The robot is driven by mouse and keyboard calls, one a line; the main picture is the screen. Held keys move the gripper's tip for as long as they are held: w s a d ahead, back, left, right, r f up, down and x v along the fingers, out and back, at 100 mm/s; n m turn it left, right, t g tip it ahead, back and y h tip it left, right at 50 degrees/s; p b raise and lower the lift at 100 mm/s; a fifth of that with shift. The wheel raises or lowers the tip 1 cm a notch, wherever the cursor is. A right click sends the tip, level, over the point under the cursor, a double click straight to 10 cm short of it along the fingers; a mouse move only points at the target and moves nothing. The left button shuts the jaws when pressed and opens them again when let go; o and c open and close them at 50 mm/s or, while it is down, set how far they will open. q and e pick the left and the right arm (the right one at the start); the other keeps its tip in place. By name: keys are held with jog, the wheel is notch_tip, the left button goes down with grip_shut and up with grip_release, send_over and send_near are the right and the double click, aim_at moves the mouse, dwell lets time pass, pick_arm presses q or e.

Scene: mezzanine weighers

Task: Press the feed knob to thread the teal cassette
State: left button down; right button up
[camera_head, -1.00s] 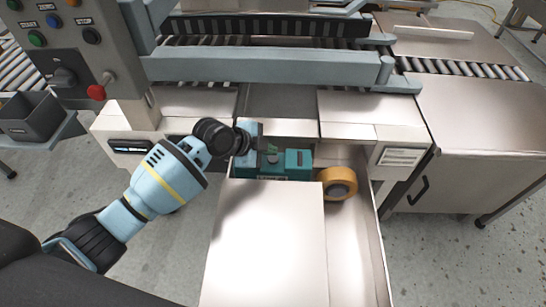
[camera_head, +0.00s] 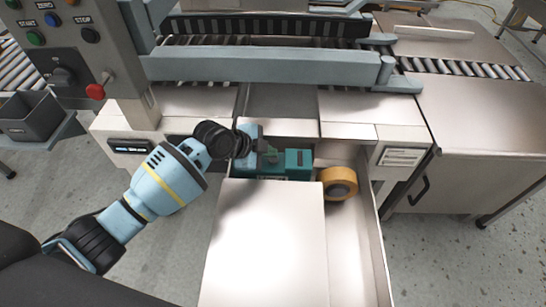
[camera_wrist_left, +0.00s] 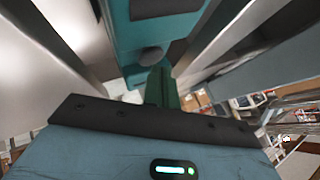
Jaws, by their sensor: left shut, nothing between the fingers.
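The teal cassette (camera_head: 298,163) sits in the open drawer, behind a flat pale cover panel. It also shows at the top of the left wrist view (camera_wrist_left: 125,35), with a dark rounded knob (camera_wrist_left: 150,57) on it and a green strip (camera_wrist_left: 161,88) below the knob. My left gripper (camera_head: 268,157) is shut and empty at the cassette's left end, over its top. It hides part of the cassette there. Whether the fingertips touch the knob I cannot tell. My right gripper is not in view.
A roll of orange tape (camera_head: 339,183) lies in the drawer (camera_head: 372,240) right of the cassette. The pale cover panel (camera_head: 265,245) fills the drawer's front left. A grey conveyor rail (camera_head: 265,68) crosses behind. A control box with a red knob (camera_head: 95,91) stands at the left.

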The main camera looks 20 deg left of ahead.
pick_arm(q)
jog(key=shift+f, duration=0.25)
jog(key=shift+f+b, duration=0.4)
jog(key=shift+f, duration=0.05)
dwell(0.5)
jog(key=shift+f, duration=0.2)
dwell(0.3)
jog(key=shift+r, duration=0.1)
jog(key=shift+r+p, duration=0.5)
jog(key=shift+r, duration=0.1)
jog(key=shift+r+p, duration=0.4)
jog(key=shift+r, duration=0.2)
